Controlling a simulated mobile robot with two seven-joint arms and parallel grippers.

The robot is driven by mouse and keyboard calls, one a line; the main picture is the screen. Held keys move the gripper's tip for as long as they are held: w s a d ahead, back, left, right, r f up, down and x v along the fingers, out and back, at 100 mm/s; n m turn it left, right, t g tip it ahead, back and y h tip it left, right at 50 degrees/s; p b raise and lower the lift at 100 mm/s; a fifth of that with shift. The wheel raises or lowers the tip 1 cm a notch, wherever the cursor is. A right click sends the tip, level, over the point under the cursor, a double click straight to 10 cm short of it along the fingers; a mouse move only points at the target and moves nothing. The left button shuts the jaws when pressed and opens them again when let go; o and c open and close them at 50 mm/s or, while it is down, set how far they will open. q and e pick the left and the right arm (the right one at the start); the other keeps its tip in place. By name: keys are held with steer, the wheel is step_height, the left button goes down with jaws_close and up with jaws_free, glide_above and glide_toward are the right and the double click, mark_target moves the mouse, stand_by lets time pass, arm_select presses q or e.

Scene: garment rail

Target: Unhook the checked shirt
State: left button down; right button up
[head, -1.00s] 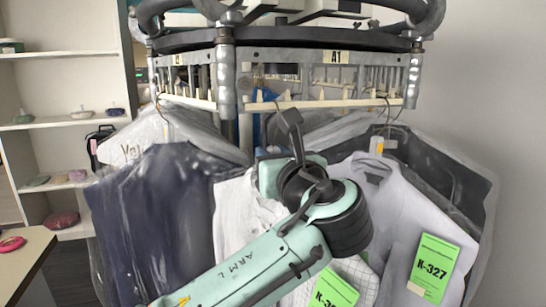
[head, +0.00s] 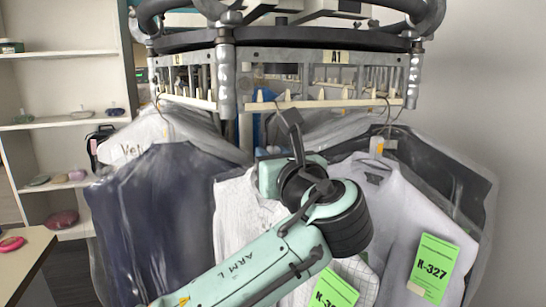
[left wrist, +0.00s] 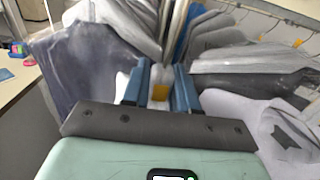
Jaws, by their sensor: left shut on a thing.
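The checked shirt (head: 357,270), white with a fine grid, hangs at the front of the rail behind my left arm. A green tag (head: 333,290), partly cut off, is on it. A pale textured sleeve (head: 238,215) left of the arm looks like the same shirt. The hook above is hidden by the wrist in the head view. My right gripper is not in view.
A lilac shirt with tag K-327 (head: 398,215) hangs close on the right, a dark bagged garment (head: 160,215) close on the left. The slotted rail (head: 325,103) marked A1 runs just above. Shelves (head: 60,123) and a table (head: 25,258) stand at left.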

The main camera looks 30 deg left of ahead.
mark_target(276, 140)
arm_select(q)
steer(key=shift+r, duration=0.1)
steer(key=shift+r, duration=1.6)
steer(key=shift+v, duration=3.5)
steer(key=v, duration=1.2)
